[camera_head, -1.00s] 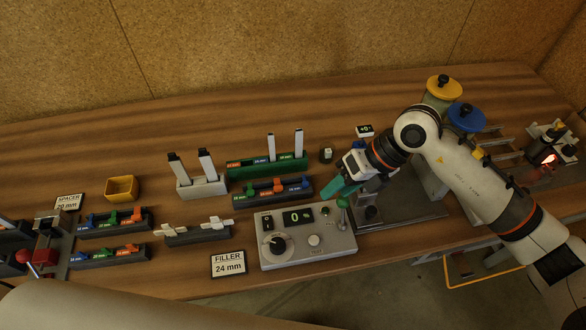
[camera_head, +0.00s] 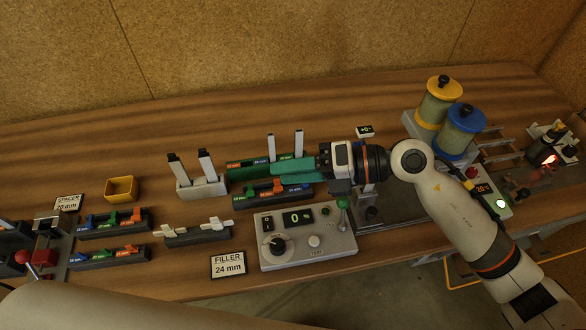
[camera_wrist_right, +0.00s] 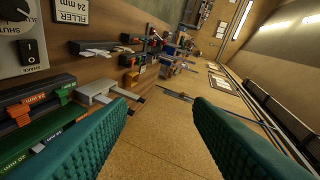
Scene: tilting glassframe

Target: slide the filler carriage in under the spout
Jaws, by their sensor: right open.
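My right gripper (camera_head: 280,172) points left over the green rack (camera_head: 238,174) and the dark rack with coloured clips (camera_head: 245,200). Its teal fingers are apart and empty; the right wrist view shows a clear gap between them (camera_wrist_right: 160,108). A grey metal station (camera_head: 372,216) with an upright post stands below my right wrist, which hides much of it. I cannot tell which part there is the filler carriage or the spout. My left gripper is not in view.
Yellow (camera_head: 438,105) and blue (camera_head: 460,130) canisters stand behind my right forearm. A FILLER 24 mm card (camera_head: 228,264) is at the front. The table's back strip is clear.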

